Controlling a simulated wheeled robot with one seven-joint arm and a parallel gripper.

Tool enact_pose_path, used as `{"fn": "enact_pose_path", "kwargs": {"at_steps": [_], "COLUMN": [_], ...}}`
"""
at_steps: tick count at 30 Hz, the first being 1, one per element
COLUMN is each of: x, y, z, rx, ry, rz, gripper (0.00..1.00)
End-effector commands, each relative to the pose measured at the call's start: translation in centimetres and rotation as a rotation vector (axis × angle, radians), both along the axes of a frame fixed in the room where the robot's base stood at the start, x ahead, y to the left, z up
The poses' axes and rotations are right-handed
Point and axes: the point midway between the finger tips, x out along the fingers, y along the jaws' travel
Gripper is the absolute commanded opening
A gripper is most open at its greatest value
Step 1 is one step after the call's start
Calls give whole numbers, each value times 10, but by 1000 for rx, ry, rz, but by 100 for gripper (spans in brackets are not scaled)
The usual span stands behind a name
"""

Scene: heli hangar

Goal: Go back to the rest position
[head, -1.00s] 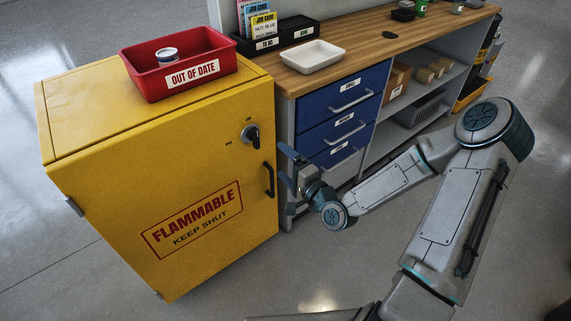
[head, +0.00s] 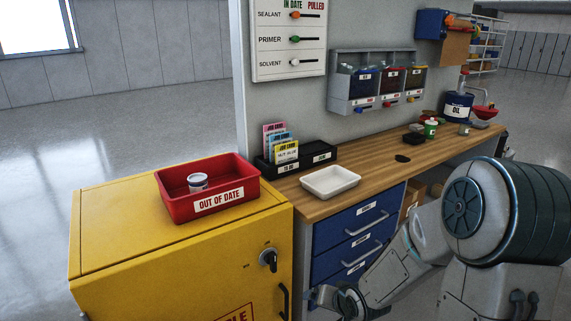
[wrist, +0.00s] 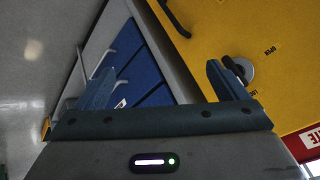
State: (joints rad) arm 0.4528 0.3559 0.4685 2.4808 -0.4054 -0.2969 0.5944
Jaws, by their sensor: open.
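My gripper (wrist: 158,88) is open and empty in the wrist view, its two blue fingers apart. Beyond them are the blue drawers (wrist: 125,65) and the yellow cabinet (wrist: 230,30) with its black knob (wrist: 240,68). In the head view my gripper shows only partly at the bottom edge (head: 318,297), in front of the bench and just right of the yellow cabinet (head: 130,230). My arm is folded at the lower right, hiding part of the bench's lower shelves.
A red OUT OF DATE bin (head: 168,183) holding a small tin (head: 198,181) stands on the cabinet. The wooden bench (head: 375,165) carries a white tray (head: 330,181), a card holder (head: 290,158) and several cans. The blue drawers (head: 340,232) look shut. Open floor (head: 60,150) lies left.

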Motion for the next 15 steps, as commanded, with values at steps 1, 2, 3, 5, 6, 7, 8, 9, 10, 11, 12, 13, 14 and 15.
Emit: {"fn": "enact_pose_path", "kwargs": {"at_steps": [1, 2, 3, 5, 6, 7, 8, 9, 10, 11, 12, 13, 14, 15], "x": [-5, -9, -14, -23, -30, -36, -42, -50, -56, -64, -73, -81, -88, -99], "y": [-8, -13, -19, -27, -33, -36, -39, -43, -45, -47, -49, -50, -51, -51], "z": [22, 30, 41, 59, 71, 81, 91, 104, 114, 123, 136, 146, 155, 168], "rx": [-70, -109, -155, -218, -255, -280, -303, -330, -347, -361, -377, -387, -395, -402], "ry": [11, 24, 42, 67, 85, 99, 112, 131, 144, 158, 177, 190, 203, 220], "rz": [7, 12, 14, 16, 17, 18, 18, 19, 22, 22, 25, 29, 33, 40], "gripper": [93, 93, 93, 93, 93, 93, 93, 93, 93, 93, 93, 93, 93, 93]}}
